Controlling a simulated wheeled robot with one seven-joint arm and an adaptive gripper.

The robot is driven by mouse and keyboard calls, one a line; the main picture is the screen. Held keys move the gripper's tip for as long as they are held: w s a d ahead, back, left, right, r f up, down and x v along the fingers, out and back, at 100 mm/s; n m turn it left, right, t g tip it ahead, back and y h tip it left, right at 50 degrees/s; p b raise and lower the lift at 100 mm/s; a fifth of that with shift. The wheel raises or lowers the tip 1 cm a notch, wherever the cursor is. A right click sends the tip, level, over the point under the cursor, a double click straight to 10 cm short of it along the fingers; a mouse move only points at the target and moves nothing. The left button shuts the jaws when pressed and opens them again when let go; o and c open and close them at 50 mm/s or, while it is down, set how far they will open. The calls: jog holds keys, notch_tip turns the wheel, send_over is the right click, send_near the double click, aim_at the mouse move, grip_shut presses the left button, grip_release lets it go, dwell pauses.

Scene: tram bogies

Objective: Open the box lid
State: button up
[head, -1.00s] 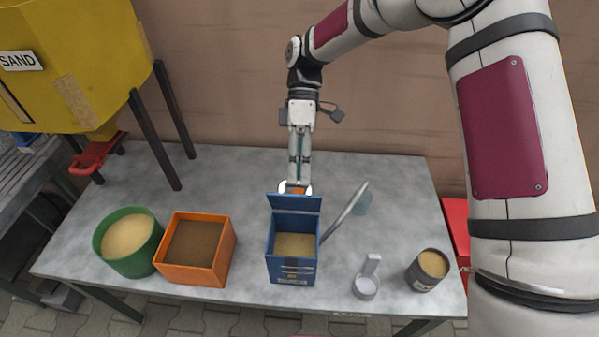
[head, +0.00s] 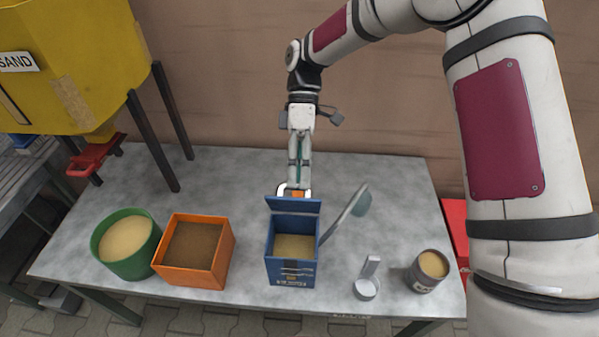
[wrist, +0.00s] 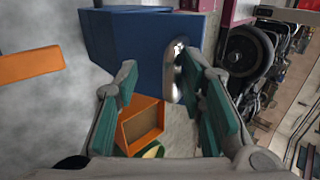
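The blue box (head: 291,271) stands near the front middle of the table with sand-coloured grains (head: 294,246) inside. Its lid (head: 292,206) is raised at the back edge, leaving the top open. My gripper (head: 294,189) is behind the lid, which partly hides its fingertips. In the wrist view the fingers (wrist: 158,88) with teal pads are spread apart. The blue box (wrist: 145,50) shows beyond them. I cannot tell whether a finger touches the lid.
A green tub (head: 128,258) and an orange box (head: 187,275) stand left of the blue box. A grey-handled tool (head: 345,215), a small white scoop (head: 366,288) and a dark can (head: 428,284) are to the right. A yellow sand hopper (head: 75,60) stands back left.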

jog(key=v, duration=1.2)
jog(key=shift+a+r, duration=0.1)
jog(key=shift+r, duration=0.05)
jog(key=s+d+r+m+t+p, duration=0.2)
jog(key=s+d+r+m+t, duration=0.15)
jog(key=s+d+r, duration=0.35)
jog(key=s+d+r+m+t+p, duration=0.25)
jog(key=s+d+r+m, duration=0.2)
jog(key=s+r, duration=0.4)
jog(key=s+d+m+t+p, duration=0.1)
jog(key=s+d+m+t, duration=0.2)
jog(key=s, duration=0.5)
jog(key=s+d+r+m+t+p, duration=0.1)
jog(key=s+d+m+t+p, duration=0.1)
jog(key=s+d+m+t, duration=0.2)
jog(key=s+d+m, duration=0.2)
jog(key=s, duration=0.2)
jog(key=shift+s+d+r+m, duration=0.15)
jog(key=shift+d+r+m, duration=0.15)
jog(key=shift+r, duration=0.05)
